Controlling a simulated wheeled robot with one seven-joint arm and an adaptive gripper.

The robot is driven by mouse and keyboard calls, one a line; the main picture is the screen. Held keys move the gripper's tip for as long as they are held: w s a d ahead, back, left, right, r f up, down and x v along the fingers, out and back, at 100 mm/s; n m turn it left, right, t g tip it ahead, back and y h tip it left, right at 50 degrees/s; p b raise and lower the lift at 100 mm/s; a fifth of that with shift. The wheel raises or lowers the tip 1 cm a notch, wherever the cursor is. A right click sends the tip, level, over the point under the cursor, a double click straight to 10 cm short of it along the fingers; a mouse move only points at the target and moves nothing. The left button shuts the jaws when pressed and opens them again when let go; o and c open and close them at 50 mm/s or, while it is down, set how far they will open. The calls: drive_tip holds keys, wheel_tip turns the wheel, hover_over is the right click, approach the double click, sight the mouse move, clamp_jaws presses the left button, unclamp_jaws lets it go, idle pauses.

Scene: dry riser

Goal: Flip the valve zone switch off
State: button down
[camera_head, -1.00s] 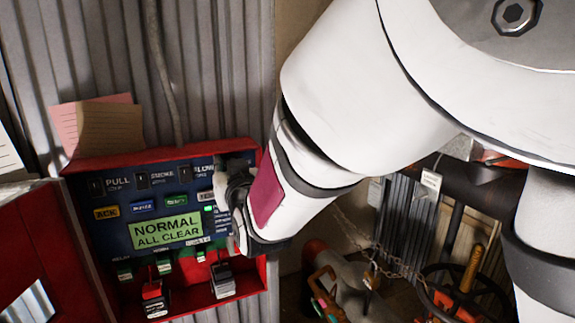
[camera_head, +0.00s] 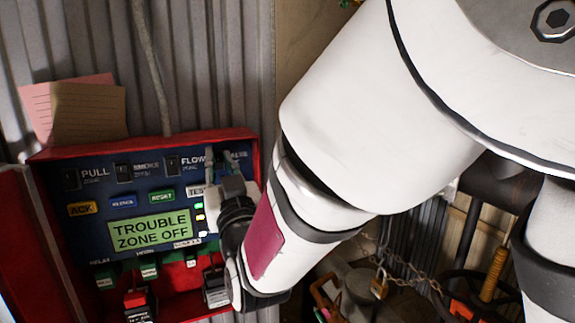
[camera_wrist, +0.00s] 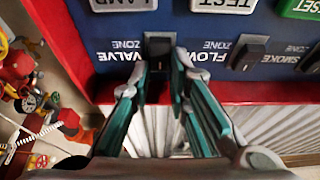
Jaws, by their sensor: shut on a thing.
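The blue control panel (camera_head: 75,215) sits in a red box and has a row of black zone switches along its top. Its green display (camera_head: 150,231) reads "TROUBLE ZONE OFF". The valve zone switch (camera_wrist: 159,55) is a small black rocker beside the "VALVE ZONE" label in the wrist view, where the panel appears upside down. My gripper (camera_wrist: 156,80) is shut on this switch, with one finger on each side. In the head view my gripper (camera_head: 221,160) is at the panel's upper right and hides the switch.
The flow zone switch (camera_head: 171,165) is just left of my gripper, and the smoke zone switch (camera_wrist: 248,52) is farther along. Paper notes (camera_head: 88,113) are above the box. Pipes, a chain (camera_head: 395,274) and a handwheel crowd the lower right.

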drive_tip(key=c, duration=1.5)
unclamp_jaws()
drive_tip(key=v, duration=0.7)
drive_tip(key=shift+s+d+f, duration=0.1)
drive_tip(key=shift+s, duration=0.15)
